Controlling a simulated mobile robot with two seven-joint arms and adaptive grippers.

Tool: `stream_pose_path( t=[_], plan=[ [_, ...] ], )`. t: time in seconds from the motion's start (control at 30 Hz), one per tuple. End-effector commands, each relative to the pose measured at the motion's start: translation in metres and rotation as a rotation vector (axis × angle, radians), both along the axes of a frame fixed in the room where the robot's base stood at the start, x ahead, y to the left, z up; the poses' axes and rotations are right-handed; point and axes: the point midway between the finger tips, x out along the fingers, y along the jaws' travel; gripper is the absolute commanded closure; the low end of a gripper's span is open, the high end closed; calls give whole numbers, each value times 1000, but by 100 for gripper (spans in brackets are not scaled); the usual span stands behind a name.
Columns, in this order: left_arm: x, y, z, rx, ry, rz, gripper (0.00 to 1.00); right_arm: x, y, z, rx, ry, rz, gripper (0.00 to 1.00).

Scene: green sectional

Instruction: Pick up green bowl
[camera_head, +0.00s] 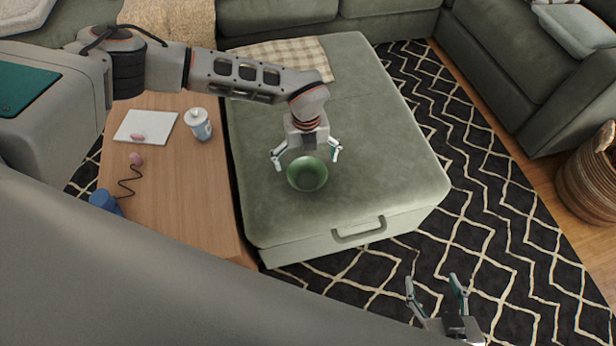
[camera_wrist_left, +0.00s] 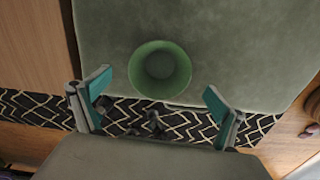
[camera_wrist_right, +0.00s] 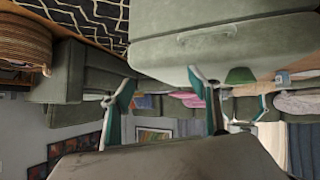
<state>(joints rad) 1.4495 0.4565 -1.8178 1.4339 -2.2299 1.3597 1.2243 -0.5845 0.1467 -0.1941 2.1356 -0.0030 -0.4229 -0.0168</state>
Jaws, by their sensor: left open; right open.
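The green bowl (camera_head: 307,174) sits upright on the green ottoman (camera_head: 390,150), near its front left part. In the left wrist view the bowl (camera_wrist_left: 160,70) lies ahead of and between the two fingers. My left gripper (camera_head: 306,154) is open and empty, above and just behind the bowl in the head view. I cannot tell from these views whether a finger touches the bowl. My right gripper (camera_head: 437,285) is open and empty, low in front of the ottoman over the rug. In the right wrist view the bowl (camera_wrist_right: 240,75) shows small on the ottoman.
A wooden table (camera_head: 170,190) left of the ottoman holds a white cup (camera_head: 198,124), a white tablet-like item (camera_head: 145,126) and a blue object (camera_head: 105,201). A checked blanket (camera_head: 280,62) lies on the ottoman's back. A woven basket (camera_head: 588,180) stands at right. The ottoman's right side is clear.

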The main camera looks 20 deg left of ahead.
Motion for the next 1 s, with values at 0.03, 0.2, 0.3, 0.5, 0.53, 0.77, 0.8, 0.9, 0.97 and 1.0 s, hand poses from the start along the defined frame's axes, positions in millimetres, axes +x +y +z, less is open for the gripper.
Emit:
stream_pose_path(
  t=[0.03, 0.2, 0.3, 0.5, 0.53, 0.77, 0.8, 0.9, 0.97, 1.0],
  plan=[
    [-2, 0, -10, 1, 5, 0, 3, -3, 0, -6, -2, 9, 2, 39],
    [-3, -1, -25, 0, 7, 0, 3, -6, 1, -9, -4, 14, 12, 39],
    [-3, -1, -32, -2, 7, -1, 3, -6, 2, -7, -1, 11, 15, 39],
    [-8, -3, -64, -2, 13, -2, 3, -12, 8, -17, 9, 28, 22, 39],
    [-8, -3, -68, -2, 13, -2, 3, -12, 9, -16, 11, 26, 22, 39],
    [-5, -4, -73, -4, 2, -3, 3, 3, 11, -1, 15, -11, 23, 39],
    [-4, -4, -73, -4, 2, -3, 3, 5, 11, 1, 16, -16, 24, 39],
    [-4, -4, -72, -4, 2, -3, 13, 6, 11, 1, 16, -18, 22, 39],
    [-4, -4, -72, -4, 2, -3, 29, 5, 10, 1, 16, -16, 23, 39],
    [-4, -4, -73, -4, 2, -3, 39, 5, 10, 0, 15, -14, 22, 39]
  ],
)
